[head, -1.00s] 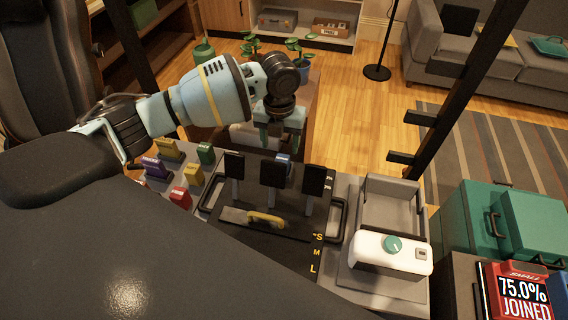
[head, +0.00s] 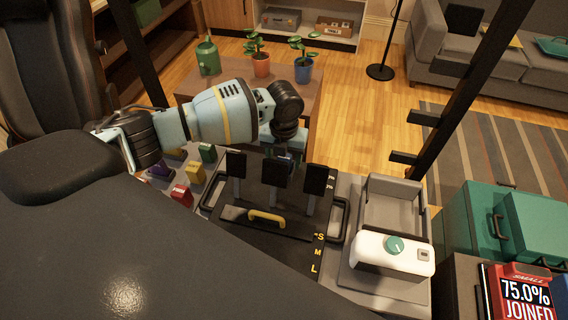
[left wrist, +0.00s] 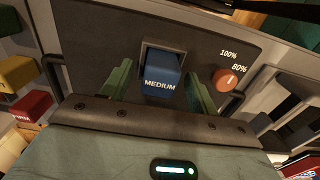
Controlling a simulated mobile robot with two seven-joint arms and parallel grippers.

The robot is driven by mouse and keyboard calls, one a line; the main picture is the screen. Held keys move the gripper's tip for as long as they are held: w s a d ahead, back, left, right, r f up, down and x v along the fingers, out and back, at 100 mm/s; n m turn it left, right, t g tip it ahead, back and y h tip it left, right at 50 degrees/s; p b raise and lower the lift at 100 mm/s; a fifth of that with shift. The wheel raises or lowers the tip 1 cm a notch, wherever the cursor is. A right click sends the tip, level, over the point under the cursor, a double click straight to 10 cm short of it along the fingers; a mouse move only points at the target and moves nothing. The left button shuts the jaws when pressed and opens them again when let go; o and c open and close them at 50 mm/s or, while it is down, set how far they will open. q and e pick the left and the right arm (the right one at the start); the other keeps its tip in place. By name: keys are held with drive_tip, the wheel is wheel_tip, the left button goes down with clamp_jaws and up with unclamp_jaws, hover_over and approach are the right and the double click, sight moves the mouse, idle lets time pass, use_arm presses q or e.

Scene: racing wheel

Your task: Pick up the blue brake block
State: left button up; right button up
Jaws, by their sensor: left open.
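The blue brake block (left wrist: 161,75), marked MEDIUM, sits in a dark square holder on the pedal plate. In the left wrist view my left gripper (left wrist: 159,70) is open, with one green finger on each side of the block. There is a visible gap on both sides, so I cannot see contact. In the head view the left gripper (head: 288,145) is low behind the black pedals, and the pedals and arm hide most of the block. My right gripper is not in view.
Three upright black pedals (head: 273,173) stand in front of the left gripper. Red (head: 181,195), yellow (head: 196,172) and other coloured blocks lie to the left. A white device (head: 393,252) stands further right.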

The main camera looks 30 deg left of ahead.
use_arm(q)
drive_tip(key=shift+c, duration=0.4)
drive_tip(key=c, duration=1)
wheel_tip(320, 180, up, 10)
drive_tip(key=shift+r, duration=0.1)
